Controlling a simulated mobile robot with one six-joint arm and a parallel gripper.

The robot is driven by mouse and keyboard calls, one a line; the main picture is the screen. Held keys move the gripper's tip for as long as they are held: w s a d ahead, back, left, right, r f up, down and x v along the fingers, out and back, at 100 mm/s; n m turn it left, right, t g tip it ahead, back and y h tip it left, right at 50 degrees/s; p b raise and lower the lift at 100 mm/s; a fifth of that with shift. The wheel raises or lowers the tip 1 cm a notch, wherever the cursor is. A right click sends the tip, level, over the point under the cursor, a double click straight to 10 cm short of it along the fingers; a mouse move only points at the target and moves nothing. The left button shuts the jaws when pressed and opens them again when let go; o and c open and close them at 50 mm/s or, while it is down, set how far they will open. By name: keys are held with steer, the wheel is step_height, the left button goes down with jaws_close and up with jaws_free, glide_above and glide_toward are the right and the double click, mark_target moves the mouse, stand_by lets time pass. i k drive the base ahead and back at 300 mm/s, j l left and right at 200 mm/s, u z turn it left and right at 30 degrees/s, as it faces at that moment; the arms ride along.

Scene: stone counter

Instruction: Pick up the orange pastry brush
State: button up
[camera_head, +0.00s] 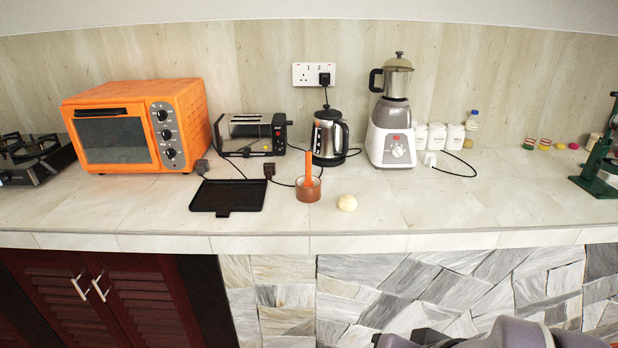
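The orange pastry brush (308,167) stands nearly upright in a small brown cup (308,193) near the front of the counter. Only its orange handle shows; its lower end is hidden inside the cup. Grey-purple parts of my own arm show at the bottom right edge, below the counter front and well apart from the brush. I cannot make out gripper fingers there.
Behind are a toaster (250,134), a kettle (327,135) and a blender (391,125). An orange oven (137,127) stands left. The right front counter is clear.

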mark_target(308, 183)
steer(key=i+j+z, duration=0.4)
steer(key=i+j, duration=0.15)
steer(key=i+j+z, duration=0.35)
steer(key=j, duration=0.35)
steer(key=i+j+z, duration=0.4)
steer(key=j, duration=0.45)
